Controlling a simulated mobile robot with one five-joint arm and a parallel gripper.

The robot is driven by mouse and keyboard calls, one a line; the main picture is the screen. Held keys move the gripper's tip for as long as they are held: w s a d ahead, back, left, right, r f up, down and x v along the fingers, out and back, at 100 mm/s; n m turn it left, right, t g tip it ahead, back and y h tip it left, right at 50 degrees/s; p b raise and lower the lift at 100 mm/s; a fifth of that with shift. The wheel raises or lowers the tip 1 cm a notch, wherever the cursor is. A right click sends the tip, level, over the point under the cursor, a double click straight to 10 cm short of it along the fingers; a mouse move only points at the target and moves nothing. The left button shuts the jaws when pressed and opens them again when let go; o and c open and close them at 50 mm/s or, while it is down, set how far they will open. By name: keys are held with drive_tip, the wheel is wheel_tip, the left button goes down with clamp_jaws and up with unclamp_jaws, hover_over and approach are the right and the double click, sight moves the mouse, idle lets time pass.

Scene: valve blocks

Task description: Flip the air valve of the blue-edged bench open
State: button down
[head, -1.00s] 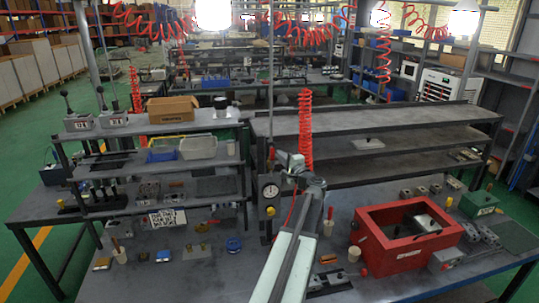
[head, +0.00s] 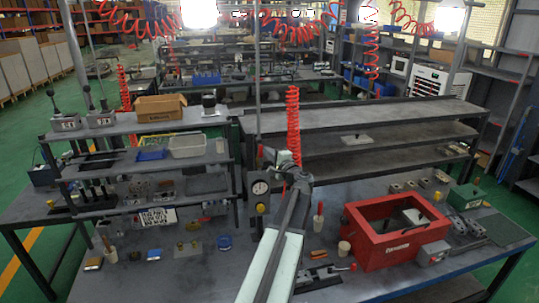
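A gauge unit with a round white dial (head: 260,188) and a yellow knob (head: 261,208) is mounted on the post in the middle of the near bench (head: 190,275). It looks like the air valve unit, but its handle position is too small to tell. I cannot make out a blue edge on any bench. My arm reaches up from the bottom middle. My gripper (head: 281,160) is at its far end, just right of and above the gauge in the picture. Whether it touches anything is unclear. Its fingers are too small to tell open from shut.
A red open box (head: 380,255) stands on the bench at right, with a green box (head: 466,197) behind it. A red coiled hose (head: 293,125) hangs behind my gripper. Shelves with a cardboard box (head: 160,107) and lever units (head: 100,119) stand at left. Small parts lie on the bench.

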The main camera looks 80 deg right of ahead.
drive_tip(key=s+a, duration=0.6)
drive_tip(key=s, duration=0.3)
drive_tip(key=shift+s+a, duration=0.25)
drive_tip(key=shift+a, duration=0.1)
